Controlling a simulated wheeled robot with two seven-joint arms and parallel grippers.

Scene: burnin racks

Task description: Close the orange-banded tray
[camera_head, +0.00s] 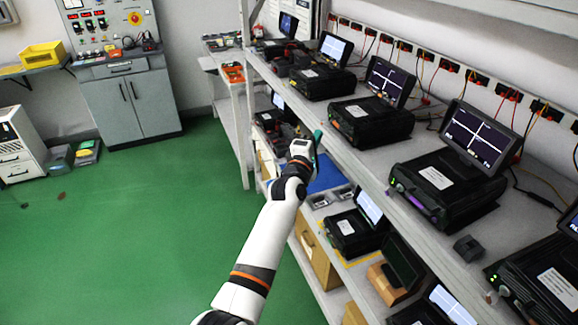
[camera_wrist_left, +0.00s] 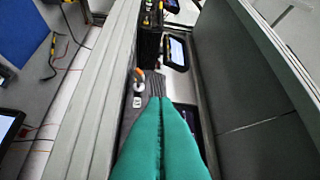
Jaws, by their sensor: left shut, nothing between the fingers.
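Several black test units with tilted screens stand on the upper shelf in the head view. A small orange mark shows at the lower front of one black unit (camera_head: 370,122); I cannot tell for sure that this is the orange-banded tray, or how far out it is. My left gripper (camera_head: 318,138), with teal fingers, is at the front edge of the upper shelf, left of that unit and apart from it. In the left wrist view the teal fingers (camera_wrist_left: 160,102) are together and hold nothing. My right gripper is not in view.
A nearer unit (camera_head: 450,188) has a purple band on its front. The lower shelf holds more units (camera_head: 350,232) and a blue panel (camera_head: 326,176). A small dark block (camera_head: 468,248) lies on the upper shelf.

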